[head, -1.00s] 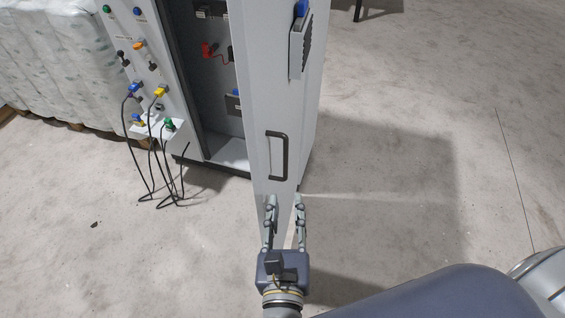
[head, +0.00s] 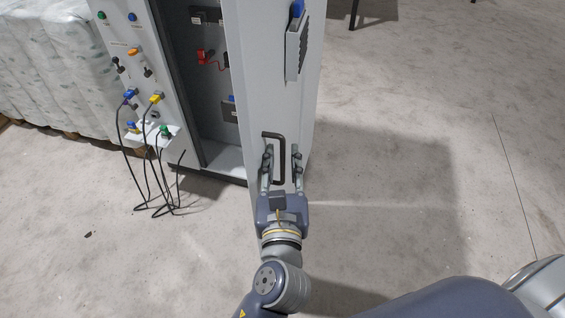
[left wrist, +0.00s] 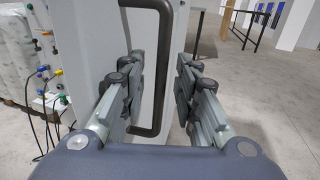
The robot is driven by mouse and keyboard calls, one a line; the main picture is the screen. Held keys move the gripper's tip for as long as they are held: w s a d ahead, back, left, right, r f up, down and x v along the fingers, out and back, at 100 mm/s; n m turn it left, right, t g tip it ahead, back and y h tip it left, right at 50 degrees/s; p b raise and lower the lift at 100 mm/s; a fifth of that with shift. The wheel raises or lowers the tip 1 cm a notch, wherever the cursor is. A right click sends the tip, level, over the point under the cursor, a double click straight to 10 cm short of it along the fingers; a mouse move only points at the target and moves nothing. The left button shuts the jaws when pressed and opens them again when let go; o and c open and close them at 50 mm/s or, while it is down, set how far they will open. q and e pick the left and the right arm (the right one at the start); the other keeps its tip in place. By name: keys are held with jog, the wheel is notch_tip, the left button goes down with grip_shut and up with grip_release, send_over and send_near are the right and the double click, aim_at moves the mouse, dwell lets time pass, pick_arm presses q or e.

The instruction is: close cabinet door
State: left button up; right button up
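A dark D-shaped handle (head: 280,140) is upright on the door; in the left wrist view the handle (left wrist: 160,60) stands between the fingers. My left gripper (head: 282,156) is open, its fingertips on either side of the handle's lower part. The left gripper (left wrist: 158,85) shows a gap around the bar, so no grip shows. The lower door is hidden behind my gripper. My right gripper is not in view.
A control panel (head: 135,60) with buttons and plugged cables (head: 158,180) hanging to the floor is on the cabinet's left. Wrapped white bags (head: 55,70) stand on a pallet at far left. The concrete floor (head: 400,150) to the right is clear.

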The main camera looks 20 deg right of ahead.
pick_arm(q)
grip_shut()
jog(key=shift+w+a, duration=0.1)
